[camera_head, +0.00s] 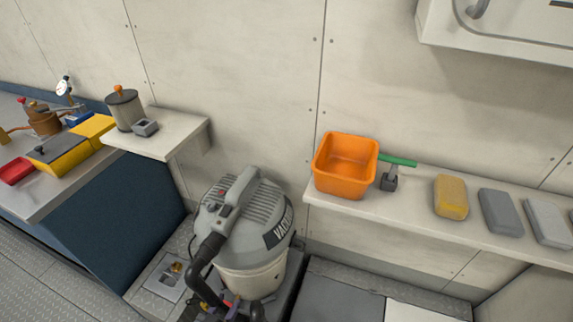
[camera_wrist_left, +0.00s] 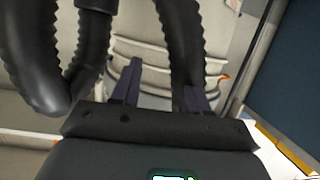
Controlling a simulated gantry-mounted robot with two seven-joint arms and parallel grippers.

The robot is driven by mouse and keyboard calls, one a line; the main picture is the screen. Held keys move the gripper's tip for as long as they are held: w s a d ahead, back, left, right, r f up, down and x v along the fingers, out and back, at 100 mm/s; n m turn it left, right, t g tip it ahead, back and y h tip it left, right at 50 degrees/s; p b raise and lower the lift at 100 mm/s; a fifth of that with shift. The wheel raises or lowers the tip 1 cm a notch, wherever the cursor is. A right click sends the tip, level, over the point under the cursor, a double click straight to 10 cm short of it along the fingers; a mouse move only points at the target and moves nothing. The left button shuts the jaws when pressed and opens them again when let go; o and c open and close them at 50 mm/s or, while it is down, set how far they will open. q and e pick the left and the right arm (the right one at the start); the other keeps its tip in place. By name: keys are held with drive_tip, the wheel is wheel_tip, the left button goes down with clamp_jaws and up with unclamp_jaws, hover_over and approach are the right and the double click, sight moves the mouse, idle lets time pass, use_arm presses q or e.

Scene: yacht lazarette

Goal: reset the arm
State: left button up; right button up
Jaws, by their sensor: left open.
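My left gripper (camera_wrist_left: 164,88) shows in the left wrist view with its two dark purple fingers apart and nothing between them. The fingers point toward the pale ribbed body of the vacuum (camera_wrist_left: 150,60), with black hoses (camera_wrist_left: 85,50) close around them. I cannot tell whether the fingers touch a hose. In the head view, the grey and cream vacuum (camera_head: 240,225) stands upright on the floor. The left gripper is low in that view, largely lost among the dark hose parts at the vacuum's foot. My right gripper is not in view.
An orange bin (camera_head: 345,166), a green-handled tool (camera_head: 398,161) and several blocks, one a yellow sponge (camera_head: 451,197), sit on the right shelf (camera_head: 420,222). A lidded canister (camera_head: 124,109) stands on the small left shelf. The left bench (camera_head: 70,180) holds a yellow box (camera_head: 62,157).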

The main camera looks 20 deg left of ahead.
use_arm(q)
drive_tip(key=s+d+r+m+g+h+p, duration=0.2)
drive_tip(key=d+r+g+p, duration=0.15)
drive_tip(key=d+r, duration=0.45)
drive_tip(key=s+a+r+m+g+p, duration=0.1)
drive_tip(key=s+r+g, duration=0.4)
drive_tip(key=s+g, duration=0.45)
wheel_tip(320, 180, up, 35)
drive_tip(key=s+t+p, duration=0.1)
drive_tip(key=t+p, duration=0.1)
drive_tip(key=p, duration=3.4)
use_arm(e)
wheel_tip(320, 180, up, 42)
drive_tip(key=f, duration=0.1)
use_arm(q)
wheel_tip(320, 180, down, 75)
drive_tip(key=b, duration=7.5)
drive_tip(key=shift+s+a+y, duration=0.2)
drive_tip(key=shift+y, duration=0.2)
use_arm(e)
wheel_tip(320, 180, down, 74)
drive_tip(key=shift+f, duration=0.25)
use_arm(q)
drive_tip(key=shift+r, duration=0.15)
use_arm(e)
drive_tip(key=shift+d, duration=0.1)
